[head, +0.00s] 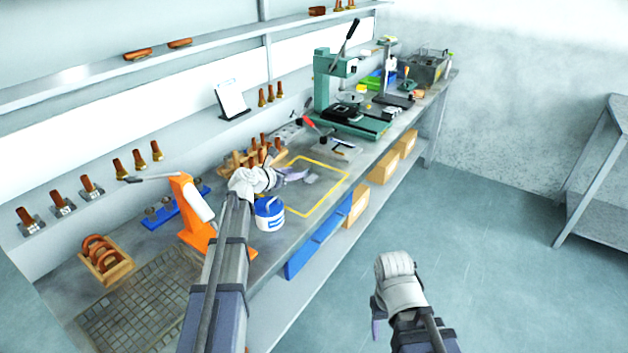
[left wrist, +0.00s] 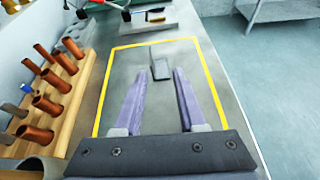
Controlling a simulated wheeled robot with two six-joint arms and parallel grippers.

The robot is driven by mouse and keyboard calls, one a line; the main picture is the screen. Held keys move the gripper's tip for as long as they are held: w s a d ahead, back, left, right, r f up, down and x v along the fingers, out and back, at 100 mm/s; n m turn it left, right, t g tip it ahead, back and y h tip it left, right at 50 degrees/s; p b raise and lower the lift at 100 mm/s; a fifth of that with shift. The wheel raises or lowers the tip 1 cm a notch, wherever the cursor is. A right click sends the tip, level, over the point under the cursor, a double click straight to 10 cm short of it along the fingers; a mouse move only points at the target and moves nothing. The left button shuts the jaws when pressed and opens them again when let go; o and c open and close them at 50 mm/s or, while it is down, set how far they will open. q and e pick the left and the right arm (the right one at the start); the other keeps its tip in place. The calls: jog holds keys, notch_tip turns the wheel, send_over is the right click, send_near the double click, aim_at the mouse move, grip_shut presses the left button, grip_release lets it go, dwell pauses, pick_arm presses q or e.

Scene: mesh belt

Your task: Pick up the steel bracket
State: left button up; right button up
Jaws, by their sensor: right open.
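The steel bracket (left wrist: 160,69) is a small grey piece inside the yellow outlined area on the bench. It also shows in the head view (head: 311,179), just to the right of my left gripper's fingertips. My left gripper (head: 300,174) is over the left side of the outlined area. In the left wrist view its two purple fingers (left wrist: 160,76) are apart, with the bracket between and slightly beyond their tips. I cannot tell how high the fingers are above the bench. My right gripper (head: 377,318) hangs over the floor, away from the bench, and is open.
A wooden rack of copper pieces (left wrist: 52,92) stands left of the yellow outline (left wrist: 103,85). A blue and white tub (head: 270,214) is close beside my left wrist. An orange stand (head: 195,215) is to the left. A green press (head: 340,95) stands further back. The outlined area is otherwise clear.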

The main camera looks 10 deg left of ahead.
aim_at(310, 177)
pick_arm(q)
jog(key=shift+w+a+f+n, duration=0.3)
jog(key=shift+f, duration=0.3)
jog(key=shift+a+f+b, duration=0.1)
jog(key=shift+a+b, duration=0.05)
jog(key=shift+b, duration=0.4)
jog(key=shift+b+x, duration=0.45)
jog(key=shift+x, duration=0.95)
jog(key=shift+a+b+x, duration=0.2)
jog(key=shift+b+x, duration=0.35)
jog(key=shift+x, duration=0.75)
jog(key=shift+a+b+x, duration=0.2)
jog(key=shift+b+x, duration=0.35)
jog(key=shift+x, duration=0.7)
jog(key=shift+w, duration=0.1)
pick_arm(e)
notch_tip(310, 177, down, 5)
jog(key=shift+w+r, duration=0.1)
jog(key=shift+w, duration=0.05)
pick_arm(q)
grip_shut()
